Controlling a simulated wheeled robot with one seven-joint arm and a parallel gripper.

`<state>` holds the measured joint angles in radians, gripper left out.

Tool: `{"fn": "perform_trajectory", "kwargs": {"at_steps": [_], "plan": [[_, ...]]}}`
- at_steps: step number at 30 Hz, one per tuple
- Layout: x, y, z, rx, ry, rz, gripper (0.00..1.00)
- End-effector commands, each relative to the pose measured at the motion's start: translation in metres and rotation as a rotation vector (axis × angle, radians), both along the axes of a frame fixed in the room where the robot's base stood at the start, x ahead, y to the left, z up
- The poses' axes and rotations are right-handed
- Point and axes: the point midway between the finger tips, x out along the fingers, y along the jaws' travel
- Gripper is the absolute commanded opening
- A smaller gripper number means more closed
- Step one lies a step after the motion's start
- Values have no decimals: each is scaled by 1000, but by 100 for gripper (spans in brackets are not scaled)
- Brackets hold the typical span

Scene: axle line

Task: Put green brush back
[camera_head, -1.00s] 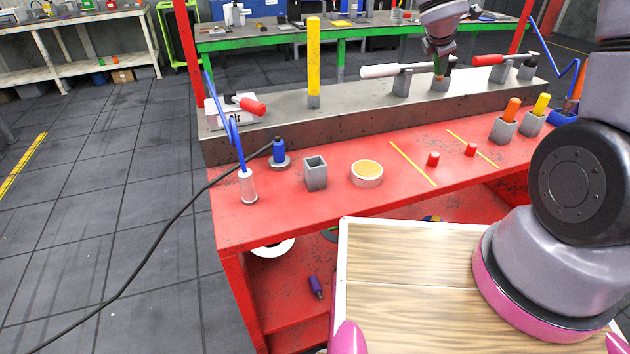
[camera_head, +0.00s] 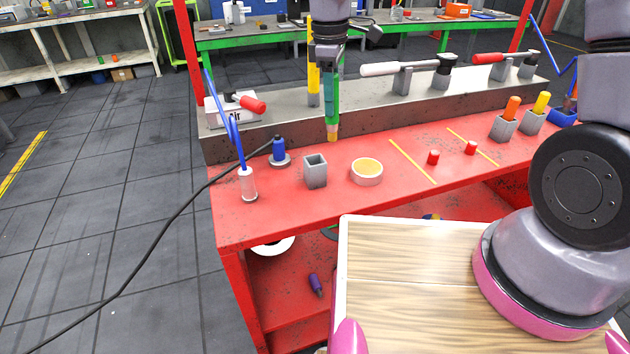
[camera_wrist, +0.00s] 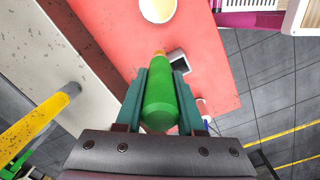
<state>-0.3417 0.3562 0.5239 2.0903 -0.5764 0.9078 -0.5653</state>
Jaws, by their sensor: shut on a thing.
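My gripper (camera_head: 327,95) is shut on the green brush (camera_head: 332,115), held upright with its yellowish tip pointing down, above the red table near the grey ledge. In the wrist view the green brush (camera_wrist: 165,105) lies between the two teal fingers of my gripper (camera_wrist: 160,92). An empty grey square holder (camera_head: 315,172) stands on the red table, below and slightly left of the brush tip. In the wrist view the holder (camera_wrist: 178,62) shows partly behind the brush tip. Two other grey holders (camera_head: 503,128) (camera_head: 532,122) at the right hold an orange and a yellow handle.
A round tin with yellow contents (camera_head: 367,172) sits right of the empty holder. A blue bottle (camera_head: 279,150) and a white cylinder with a blue tube (camera_head: 248,185) stand to its left. A yellow post (camera_head: 313,50) rises from the grey ledge behind.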

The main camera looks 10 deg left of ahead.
Motion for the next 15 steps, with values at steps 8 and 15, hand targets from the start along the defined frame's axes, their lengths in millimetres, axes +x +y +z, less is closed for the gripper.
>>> {"fn": "perform_trajectory", "kwargs": {"at_steps": [8,15], "plan": [[-34,30,-1,42,39,-7,0],[-35,31,-44,42,42,-6,0]]}}
